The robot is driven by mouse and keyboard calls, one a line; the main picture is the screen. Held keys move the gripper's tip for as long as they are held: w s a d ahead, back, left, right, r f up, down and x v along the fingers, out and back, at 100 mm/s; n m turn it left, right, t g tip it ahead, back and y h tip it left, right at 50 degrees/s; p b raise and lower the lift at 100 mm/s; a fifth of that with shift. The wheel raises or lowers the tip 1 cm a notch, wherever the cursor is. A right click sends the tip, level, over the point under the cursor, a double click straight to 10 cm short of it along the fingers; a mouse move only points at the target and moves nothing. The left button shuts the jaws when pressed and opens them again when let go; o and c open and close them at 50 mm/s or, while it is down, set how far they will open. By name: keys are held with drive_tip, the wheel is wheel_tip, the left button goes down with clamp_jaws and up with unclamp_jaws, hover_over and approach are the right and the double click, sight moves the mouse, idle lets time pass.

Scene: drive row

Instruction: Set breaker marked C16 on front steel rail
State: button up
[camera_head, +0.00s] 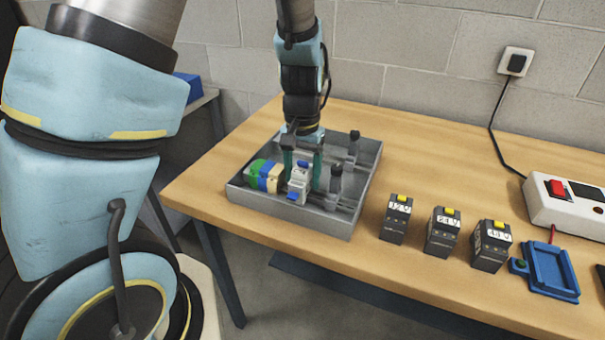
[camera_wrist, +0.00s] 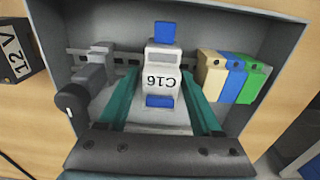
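The breaker marked C16 (camera_wrist: 161,80) is white with blue parts, and its label reads upside down in the wrist view. It also shows in the head view (camera_head: 299,184), upright at the front steel rail (camera_head: 346,204) inside a grey metal tray (camera_head: 290,220). My gripper (camera_head: 303,178) points down, with one teal finger on each side of the breaker. The fingers also show in the wrist view (camera_wrist: 160,76). Whether they press on it cannot be made out. The breaker's foot is hidden, so its seating on the rail cannot be told.
Green, blue and beige terminal blocks (camera_wrist: 235,78) sit beside the breaker on the front rail. A dark end piece (camera_head: 335,178) stands on its other side. Several labelled dark modules (camera_head: 442,232), a blue tray (camera_head: 553,270) and a white switch box (camera_head: 570,205) stand to the right.

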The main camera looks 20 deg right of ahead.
drive_tip(key=shift+o, duration=0.8)
wheel_tip(320, 180, up, 11)
drive_tip(key=shift+f+b, duration=0.1)
drive_tip(key=shift+b, duration=0.5)
drive_tip(key=w+a+f+n+t, duration=0.1)
drive_tip(key=a+n, duration=0.6)
drive_tip(key=a, duration=1.8)
drive_tip(key=shift+w+a+f+t, duration=0.2)
drive_tip(key=shift+f+t, duration=0.1)
drive_tip(key=shift+f, duration=0.55)
